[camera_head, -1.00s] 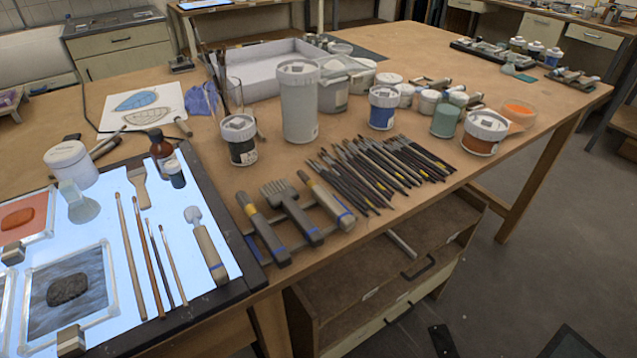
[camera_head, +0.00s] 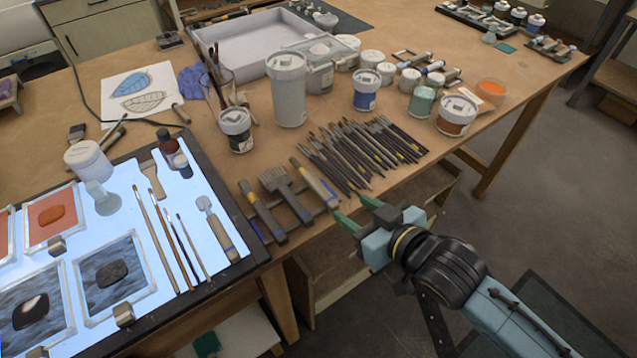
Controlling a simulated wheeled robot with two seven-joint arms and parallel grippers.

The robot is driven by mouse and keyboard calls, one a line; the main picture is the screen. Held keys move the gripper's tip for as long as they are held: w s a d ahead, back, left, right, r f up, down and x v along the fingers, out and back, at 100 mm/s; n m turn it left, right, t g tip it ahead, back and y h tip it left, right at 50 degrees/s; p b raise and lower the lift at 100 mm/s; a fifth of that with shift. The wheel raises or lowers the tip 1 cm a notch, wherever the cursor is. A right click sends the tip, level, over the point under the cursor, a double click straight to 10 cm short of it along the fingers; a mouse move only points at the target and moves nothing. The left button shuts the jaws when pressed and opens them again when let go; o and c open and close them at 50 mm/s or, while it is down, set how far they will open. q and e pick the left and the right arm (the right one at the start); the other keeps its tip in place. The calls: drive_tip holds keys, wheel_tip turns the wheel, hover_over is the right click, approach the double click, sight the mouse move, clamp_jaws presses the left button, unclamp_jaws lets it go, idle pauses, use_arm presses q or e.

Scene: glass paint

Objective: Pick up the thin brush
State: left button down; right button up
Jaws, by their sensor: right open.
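Several brushes lie side by side on the lit panel at the left. The thinnest-looking one (camera_head: 193,248) is at the right of this group, with a slim wooden handle. Thicker brushes (camera_head: 155,235) lie to its left. A heap of dark-handled brushes (camera_head: 358,155) lies on the table. My right gripper (camera_head: 356,212) is open and empty, by the table's front edge, just right of the broad tools and well to the right of the lit-panel brushes. My left gripper is not in view.
The light panel (camera_head: 215,273) has a dark raised frame. A spatula-like tool (camera_head: 217,230) lies right of the thin brush. Broad-handled tools (camera_head: 285,195) lie between panel and gripper. Lidded jars, including a tall grey one (camera_head: 289,90), stand farther back.

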sight(320, 188)
drive_tip(key=x, duration=1.2)
drive_tip(key=shift+s+f, duration=0.1)
drive_tip(key=shift+f, duration=0.05)
drive_tip(key=shift+d, duration=0.1)
clamp_jaws()
